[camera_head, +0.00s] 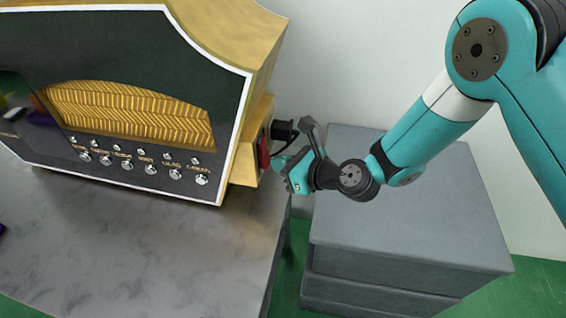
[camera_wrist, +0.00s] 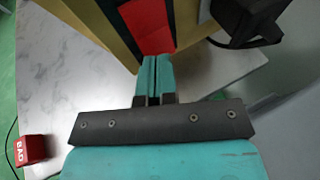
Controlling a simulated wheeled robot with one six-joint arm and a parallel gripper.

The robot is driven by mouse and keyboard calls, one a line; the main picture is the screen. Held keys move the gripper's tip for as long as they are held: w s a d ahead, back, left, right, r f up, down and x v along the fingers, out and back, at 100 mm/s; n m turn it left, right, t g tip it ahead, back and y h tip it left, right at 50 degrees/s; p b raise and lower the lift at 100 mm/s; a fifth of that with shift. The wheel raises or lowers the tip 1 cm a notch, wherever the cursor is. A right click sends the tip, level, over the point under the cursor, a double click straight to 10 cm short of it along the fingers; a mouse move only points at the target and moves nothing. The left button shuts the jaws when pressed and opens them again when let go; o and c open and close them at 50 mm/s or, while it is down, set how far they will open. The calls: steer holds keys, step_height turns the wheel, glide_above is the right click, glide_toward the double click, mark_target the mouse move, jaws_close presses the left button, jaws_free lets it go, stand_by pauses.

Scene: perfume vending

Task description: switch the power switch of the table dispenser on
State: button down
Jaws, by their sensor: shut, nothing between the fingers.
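The table dispenser (camera_head: 130,100) stands on a grey marbled table (camera_head: 150,245), with a dark front, a gold body and a row of silver buttons. Its red power switch (camera_head: 264,152) sits on a gold box on the right side. In the wrist view the red switch (camera_wrist: 150,26) lies straight ahead of the fingertips, in a dark frame. My gripper (camera_head: 280,163) is shut and empty, with its tips close to the switch. In the wrist view my gripper (camera_wrist: 155,62) has its fingers together just below the switch's lower edge. I cannot tell whether they touch it.
A black plug (camera_head: 283,130) with a cable sticks out beside the switch; it also shows in the wrist view (camera_wrist: 245,20). A grey cabinet (camera_head: 410,225) stands right of the table, under my arm. A red box (camera_wrist: 32,150) lies at the lower left of the wrist view.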

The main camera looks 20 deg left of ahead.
steer(key=shift+w+a+f, duration=0.2)
steer(key=shift+a, duration=0.35)
steer(key=v, duration=0.9)
steer(key=shift+p, duration=0.45)
steer(key=shift+r, duration=0.1)
stand_by(0.4)
steer(key=s+d+r+n+g+h+p, duration=0.1)
steer(key=s+d+r+n+g+p, duration=0.15)
steer(key=r+n, duration=0.6)
steer(key=s+d+r+n+g+h+p, duration=0.1)
steer(key=s+d+r+n+g+p, duration=0.15)
steer(key=r+n, duration=0.6)
steer(key=s+d+r+n+h+p, duration=0.6)
steer(key=s+d+r+n, duration=0.6)
steer(key=d, duration=0.4)
steer(key=shift+s+r+h, duration=0.2)
steer(key=shift+r+h, duration=0.3)
steer(key=shift+r, duration=0.25)
